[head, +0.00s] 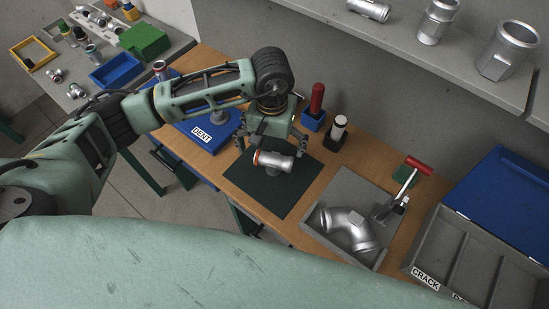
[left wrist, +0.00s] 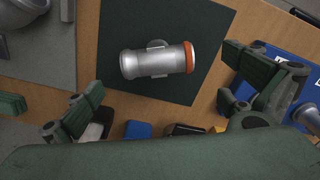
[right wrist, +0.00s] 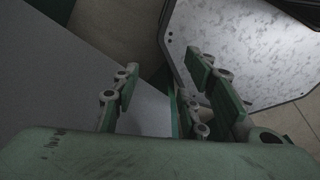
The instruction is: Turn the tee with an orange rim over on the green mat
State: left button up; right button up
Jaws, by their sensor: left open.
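The silver tee (head: 278,162) with an orange rim lies on the dark green mat (head: 262,197), its rim toward the left in the head view. It also shows in the left wrist view (left wrist: 155,62), rim to the right. A grey collar shows on both sides under its pipe, so it seems to stand on its branch. My left gripper (head: 271,146) is open above and behind the tee, its fingers apart and not touching it. My right gripper (right wrist: 165,85) shows only in the right wrist view, fingers apart and empty, away from the mat.
A blue DENT tray (head: 190,127) is left of the mat. A red-handled tool in a blue holder (head: 313,118) and a black-and-white one (head: 337,130) stand behind. A grey tray (head: 318,220) with a pipe elbow lies right, near the CRACK bin (head: 412,262).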

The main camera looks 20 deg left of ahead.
aim_at(274, 156)
pick_arm(q)
jog(key=shift+s+f+p, duration=0.1)
jog(key=shift+f+p, duration=0.2)
jog(key=shift+f, duration=0.15)
notch_tip(274, 156, down, 4)
jog(key=shift+d+r+p, duration=0.1)
jog(key=shift+d+p, duration=0.05)
jog(key=shift+p, duration=0.85)
jog(key=shift+f, duration=0.55)
jog(key=shift+w, duration=0.25)
jog(key=c, duration=2)
jog(key=shift+r, duration=0.1)
jog(key=shift+r, duration=0.4)
notch_tip(274, 156, up, 3)
jog(key=shift+d+r+b, duration=0.1)
jog(key=shift+b, duration=1.05)
jog(key=shift+s+d+r+b, duration=0.6)
jog(key=shift+d+r, duration=0.55)
jog(key=shift+d, duration=0.7)
jog(key=shift+s+d+r+b, duration=0.45)
jog(key=shift+d+r+b, duration=0.5)
jog(key=shift+d, duration=0.95)
jog(key=shift+s+d+r+b, duration=0.5)
jog(key=shift+d+r, duration=0.85)
jog(key=shift+d, duration=0.5)
